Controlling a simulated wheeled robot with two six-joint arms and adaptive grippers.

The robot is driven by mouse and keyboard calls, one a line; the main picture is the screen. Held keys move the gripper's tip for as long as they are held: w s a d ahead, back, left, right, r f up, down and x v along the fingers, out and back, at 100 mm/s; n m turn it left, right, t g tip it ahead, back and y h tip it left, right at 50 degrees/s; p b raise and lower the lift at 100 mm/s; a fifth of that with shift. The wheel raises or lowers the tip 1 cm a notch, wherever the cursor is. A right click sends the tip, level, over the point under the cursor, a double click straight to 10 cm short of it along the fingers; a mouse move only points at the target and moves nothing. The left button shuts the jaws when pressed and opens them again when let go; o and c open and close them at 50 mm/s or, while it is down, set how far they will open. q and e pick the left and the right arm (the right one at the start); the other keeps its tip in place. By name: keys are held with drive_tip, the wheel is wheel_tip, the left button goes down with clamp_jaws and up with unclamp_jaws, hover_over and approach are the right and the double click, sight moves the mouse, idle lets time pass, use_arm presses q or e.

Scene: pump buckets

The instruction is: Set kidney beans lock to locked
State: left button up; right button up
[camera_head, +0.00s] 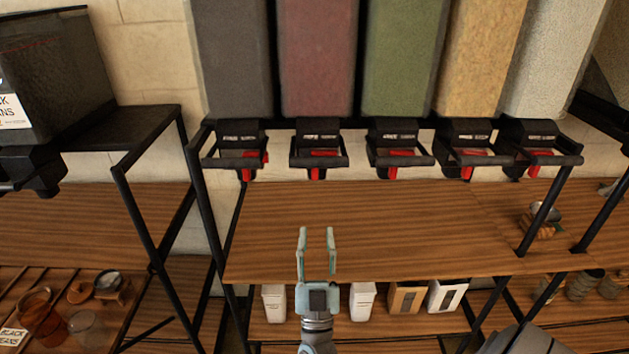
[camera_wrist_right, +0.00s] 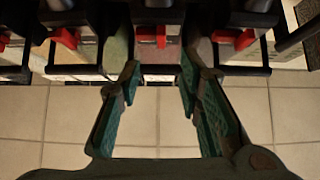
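The dark red bin (camera_head: 318,60), second from the left in the row, appears to be the kidney beans; its label is too small to read. Its black dispenser (camera_head: 318,135) carries a red lock lever (camera_head: 315,172) that hangs down below the frame. In the right wrist view, the reddish bin's lever (camera_wrist_right: 152,36) lies beyond and between my fingertips. My right gripper (camera_head: 316,240) is open and empty, in front of and below this dispenser, touching nothing. It also shows open in the right wrist view (camera_wrist_right: 160,85). My left gripper is not in view.
Similar dispensers stand close on both sides, under the dark grey bin (camera_head: 232,60) and green bin (camera_head: 402,60). The wooden shelf (camera_head: 380,225) below them is mostly clear. White boxes (camera_head: 362,300) stand on a lower shelf. Black posts (camera_head: 205,200) frame the rack.

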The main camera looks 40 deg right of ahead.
sight(315, 176)
drive_tip(key=p+x, duration=0.3)
drive_tip(key=x, duration=1)
drive_tip(key=shift+a, duration=0.15)
drive_tip(key=shift+c, duration=0.6)
clamp_jaws()
